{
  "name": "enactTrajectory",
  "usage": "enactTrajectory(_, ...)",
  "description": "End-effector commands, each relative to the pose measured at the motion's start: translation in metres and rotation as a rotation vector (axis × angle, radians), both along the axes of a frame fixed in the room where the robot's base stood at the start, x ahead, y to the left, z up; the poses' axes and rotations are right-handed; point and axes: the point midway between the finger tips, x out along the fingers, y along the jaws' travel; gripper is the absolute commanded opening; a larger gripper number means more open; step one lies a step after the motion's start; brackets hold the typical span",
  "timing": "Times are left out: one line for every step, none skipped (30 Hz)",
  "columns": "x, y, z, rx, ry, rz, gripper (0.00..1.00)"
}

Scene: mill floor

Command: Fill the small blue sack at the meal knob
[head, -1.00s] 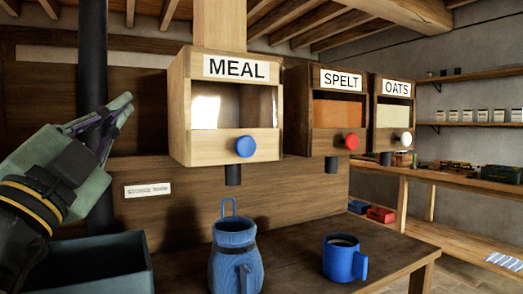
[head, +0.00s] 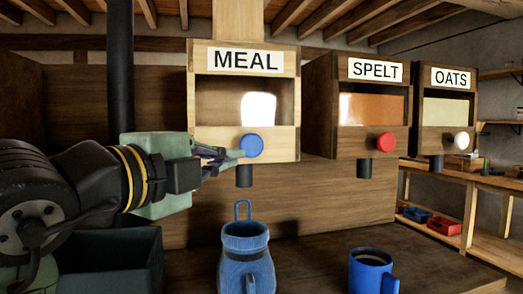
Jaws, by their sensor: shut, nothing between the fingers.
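The small blue sack (head: 247,262) stands upright on the table, its wire-like loop on top. It appears below the dark spout (head: 244,176) of the MEAL box, with a gap between. I see nothing falling from the spout, and the sack's inside is hidden. The round blue meal knob (head: 251,145) is on the lower front of the MEAL box (head: 291,95). My gripper (head: 236,156) reaches in from the left, shut and empty, with its tips at the knob's left edge. I cannot tell whether they touch.
A blue mug (head: 372,272) with dark contents stands right of the sack. The SPELT box (head: 313,100) has a red knob, the OATS box (head: 430,140) a white one. A dark open bin (head: 150,262) is at lower left. Table between sack and mug is clear.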

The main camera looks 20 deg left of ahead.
Motion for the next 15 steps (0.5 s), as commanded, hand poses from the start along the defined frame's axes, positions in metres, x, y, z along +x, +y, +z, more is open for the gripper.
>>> enactTrajectory(0.0,0.0001,-0.0005,0.003,0.004,0.0,0.0)
enactTrajectory(0.0,0.0,-0.0008,0.004,0.004,0.0,0.0)
enactTrajectory(0.0,0.0,-0.0009,0.004,0.005,0.0,0.0)
enactTrajectory(0.0,0.0,-0.0009,0.004,0.005,0.0,0.0)
enactTrajectory(0.0,0.0,-0.0009,0.004,0.005,0.0,0.0)
enactTrajectory(0.0,0.0,-0.0008,0.004,0.004,0.0,0.0)
enactTrajectory(0.0,0.0,-0.0008,0.004,0.004,0.0,0.0)
enactTrajectory(0.0,0.0,-0.0007,0.003,0.005,0.0,0.0)
enactTrajectory(0.0,0.0,-0.0007,0.003,0.005,0.0,0.0)
enactTrajectory(0.0002,0.0,-0.0006,0.003,0.005,0.0,0.0)
enactTrajectory(0.0006,-0.0001,-0.0006,0.003,0.005,0.0,0.0)
enactTrajectory(0.0017,-0.0004,-0.0004,0.003,0.005,-0.001,0.0)
enactTrajectory(0.0032,-0.0007,-0.0002,0.003,0.005,-0.001,0.0)
enactTrajectory(0.0053,-0.0012,0.0,0.002,0.005,-0.001,0.0)
enactTrajectory(0.0091,-0.002,0.0002,0.002,0.005,-0.001,0.0)
